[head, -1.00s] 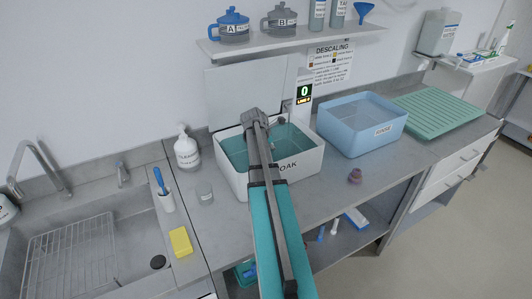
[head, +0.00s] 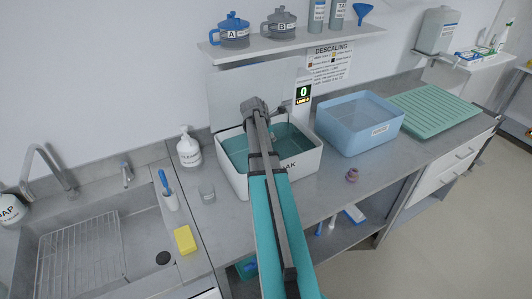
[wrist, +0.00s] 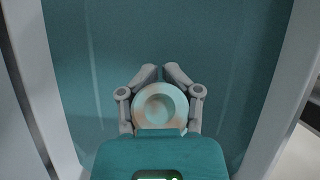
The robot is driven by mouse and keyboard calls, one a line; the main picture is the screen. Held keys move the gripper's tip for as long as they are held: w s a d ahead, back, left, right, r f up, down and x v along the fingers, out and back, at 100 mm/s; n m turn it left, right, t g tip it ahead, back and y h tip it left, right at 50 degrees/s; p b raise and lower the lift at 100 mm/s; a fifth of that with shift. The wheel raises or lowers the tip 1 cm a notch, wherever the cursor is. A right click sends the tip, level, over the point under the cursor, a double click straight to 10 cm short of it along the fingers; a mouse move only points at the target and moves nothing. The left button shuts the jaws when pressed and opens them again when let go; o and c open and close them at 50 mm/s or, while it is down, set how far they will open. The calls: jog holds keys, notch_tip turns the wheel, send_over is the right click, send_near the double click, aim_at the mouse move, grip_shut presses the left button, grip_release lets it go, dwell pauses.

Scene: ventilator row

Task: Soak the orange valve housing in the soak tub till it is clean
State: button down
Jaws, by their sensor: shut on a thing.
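The soak tub (head: 308,163) is a white open box with teal liquid inside, on the counter; my arm covers part of its label. In the wrist view my gripper (wrist: 160,78) is shut on a round, pale valve housing (wrist: 160,105) with a ring-shaped face and faint orange-brown tints. The teal of the tub fills the view around it, between pale tub walls. I cannot tell how deep the housing sits in the liquid. In the head view my arm reaches over the tub and hides the gripper and the housing.
A blue rinse tub (head: 362,128) and a green ribbed drainer (head: 435,110) stand to the right. A small mauve part (head: 352,174) lies on the counter before the rinse tub. A display (head: 303,95) reads 0.

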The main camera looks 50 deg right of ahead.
jog(key=shift+r+p, duration=3.15)
jog(key=shift+r, duration=0.25)
notch_tip(320, 180, up, 4)
jog(key=p, duration=0.4)
dwell(0.4)
jog(key=shift+f, duration=0.15)
dwell(0.4)
notch_tip(320, 180, down, 8)
jog(key=b, duration=0.8)
jog(key=shift+r, duration=0.25)
